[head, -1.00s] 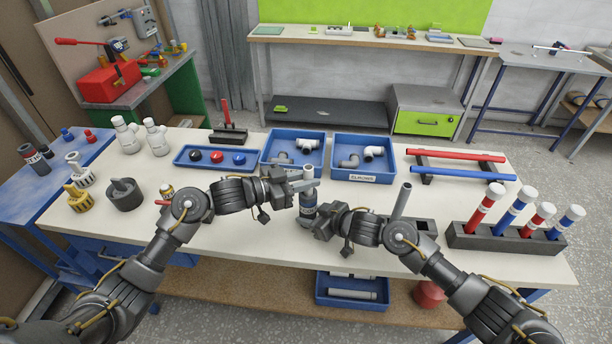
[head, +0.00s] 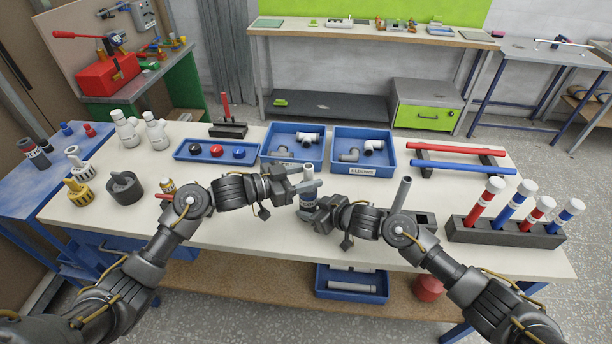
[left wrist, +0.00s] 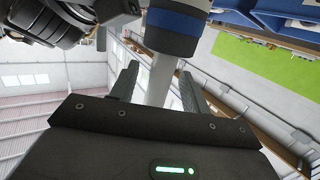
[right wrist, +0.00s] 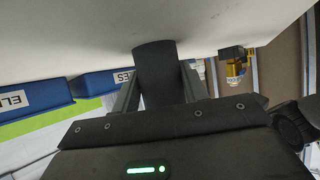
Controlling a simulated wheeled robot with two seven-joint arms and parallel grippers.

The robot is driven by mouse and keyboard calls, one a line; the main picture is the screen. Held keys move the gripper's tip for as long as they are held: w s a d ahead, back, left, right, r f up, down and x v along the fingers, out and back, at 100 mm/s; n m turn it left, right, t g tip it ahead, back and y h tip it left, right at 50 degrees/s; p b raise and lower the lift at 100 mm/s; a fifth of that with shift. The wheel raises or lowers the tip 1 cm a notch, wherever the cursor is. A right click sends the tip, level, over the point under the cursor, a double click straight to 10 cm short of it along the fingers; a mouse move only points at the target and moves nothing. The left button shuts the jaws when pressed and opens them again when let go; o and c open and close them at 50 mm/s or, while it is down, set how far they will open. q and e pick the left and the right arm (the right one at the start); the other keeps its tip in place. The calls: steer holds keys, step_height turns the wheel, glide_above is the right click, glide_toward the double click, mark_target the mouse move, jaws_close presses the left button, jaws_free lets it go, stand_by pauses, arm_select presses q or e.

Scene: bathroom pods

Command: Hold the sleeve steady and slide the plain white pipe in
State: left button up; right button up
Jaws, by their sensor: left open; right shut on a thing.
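The sleeve (head: 307,199) is a short upright cylinder with a blue band, above the table's front middle. My right gripper (head: 314,213) is shut on its lower part. In the right wrist view its dark lower part (right wrist: 155,62) is between the fingers, at the table top. A pale plain pipe (head: 307,173) stands upright at the sleeve's top. In the left wrist view this pipe (left wrist: 159,78) meets the blue-banded sleeve (left wrist: 172,32); its inner end is hidden. My left gripper (head: 306,185) is open, its fingers on either side of the pipe.
Another grey pipe (head: 401,192) stands in a dark block (head: 427,219) right of my right gripper. A dark rack (head: 490,236) holds several red and blue capped pipes. Blue bins of fittings (head: 361,175) stand behind.

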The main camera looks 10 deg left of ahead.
arm_select(q)
steer(key=v, duration=1.2)
stand_by(0.7)
arm_select(e)
steer(key=o, duration=1)
steer(key=shift+o, duration=0.2)
steer(key=v, duration=1.2)
steer(key=shift+s, duration=0.1)
